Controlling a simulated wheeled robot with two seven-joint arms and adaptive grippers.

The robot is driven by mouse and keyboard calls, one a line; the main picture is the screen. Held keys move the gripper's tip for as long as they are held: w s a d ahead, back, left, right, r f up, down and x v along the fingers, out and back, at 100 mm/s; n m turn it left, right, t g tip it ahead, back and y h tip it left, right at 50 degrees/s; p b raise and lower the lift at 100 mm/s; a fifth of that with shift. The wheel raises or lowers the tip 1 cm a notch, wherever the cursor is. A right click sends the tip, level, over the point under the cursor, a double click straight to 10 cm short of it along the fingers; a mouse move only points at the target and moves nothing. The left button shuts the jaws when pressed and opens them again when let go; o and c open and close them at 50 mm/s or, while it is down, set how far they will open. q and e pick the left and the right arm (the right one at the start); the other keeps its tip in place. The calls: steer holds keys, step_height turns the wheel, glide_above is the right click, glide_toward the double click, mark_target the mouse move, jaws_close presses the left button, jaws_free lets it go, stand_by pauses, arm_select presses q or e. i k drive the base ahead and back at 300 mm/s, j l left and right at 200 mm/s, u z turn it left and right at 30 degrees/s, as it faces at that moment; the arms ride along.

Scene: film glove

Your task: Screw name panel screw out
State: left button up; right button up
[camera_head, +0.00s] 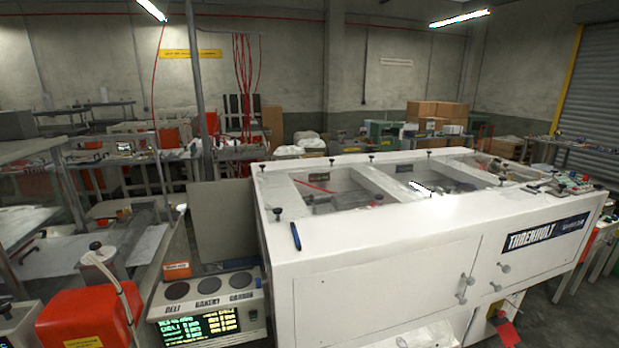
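The dark blue name panel (546,234) with white "THRENHOLT" lettering is fixed to the right part of the front face of a large white machine (380,270). Its screws are too small to make out at this distance. Light round knobs (505,268) stick out of the front face below and left of the panel. A slim blue tool or pen (296,237) lies on the machine's top near the left front edge. Neither of my grippers is in view.
Several dark knobs (277,213) stand on the machine's top, around its openings. A console (206,309) with a green-lit display and a red box (88,318) stand at left. A red tag-like piece (507,333) is low in front of the machine. Floor shows at lower right.

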mark_target(506, 269)
steer(key=z, duration=1.6)
